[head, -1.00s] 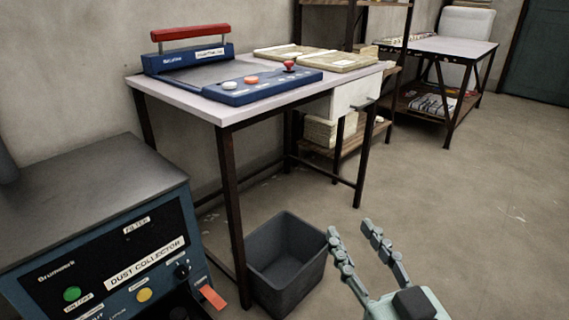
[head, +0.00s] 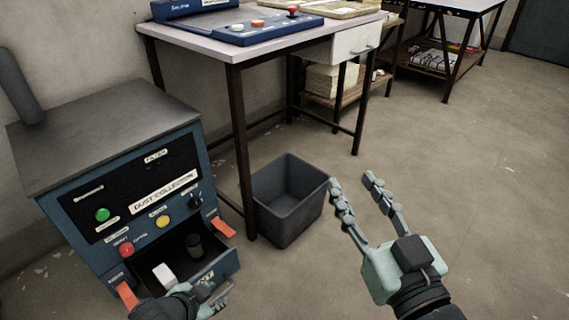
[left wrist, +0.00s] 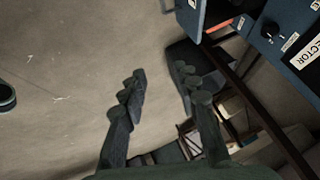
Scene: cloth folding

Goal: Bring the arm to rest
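My left gripper (head: 214,296) is at the bottom edge of the head view, in front of the open drawer of the dust collector, and is partly cut off. In the left wrist view its two fingers (left wrist: 161,78) stand apart with nothing between them. My right gripper (head: 352,184) is raised over bare floor, right of the grey bin, with its fingers apart and empty. The blue dust collector (head: 125,213) stands at the left. Its open drawer (head: 222,265) holds a white piece (head: 164,273) and a dark cylinder (head: 194,246).
The grey bin (head: 290,215) stands on the floor beside the table (head: 230,52), which carries a blue device (head: 250,33). A shelf and a second table stand further back. The floor at the right is clear.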

